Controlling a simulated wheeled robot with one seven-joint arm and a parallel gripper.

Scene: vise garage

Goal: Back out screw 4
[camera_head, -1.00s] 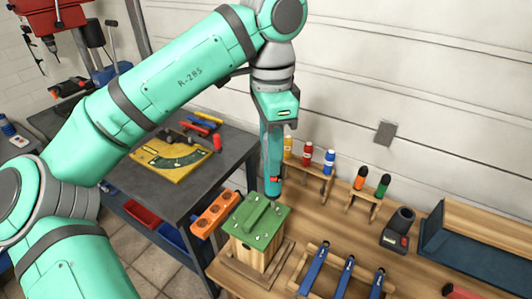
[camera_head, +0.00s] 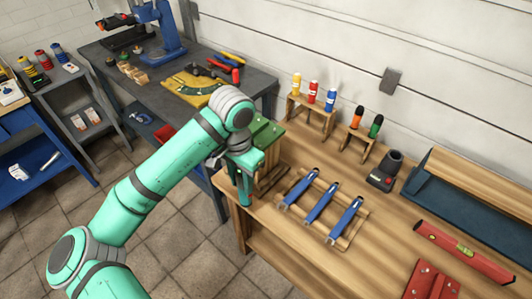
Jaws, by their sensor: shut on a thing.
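The box with the green lid (camera_head: 268,130) stands on the left part of the wooden workbench. My arm hides much of its lid and body. I cannot make out screw 4 or any other screw. My gripper (camera_head: 243,178) is in front of the box, near the left front edge of the bench. It points down and is shut on a long upright teal tool (camera_head: 243,192), which looks like a driver. Its tip is too small to tell, and I cannot tell whether it touches anything.
A rack of blue-handled tools (camera_head: 320,203) lies right of the box. Bottle stands (camera_head: 312,112) are behind, with a dark charger-like device (camera_head: 385,172) farther right. A red level (camera_head: 465,250) lies at the right. A dark table (camera_head: 140,65) stands behind left.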

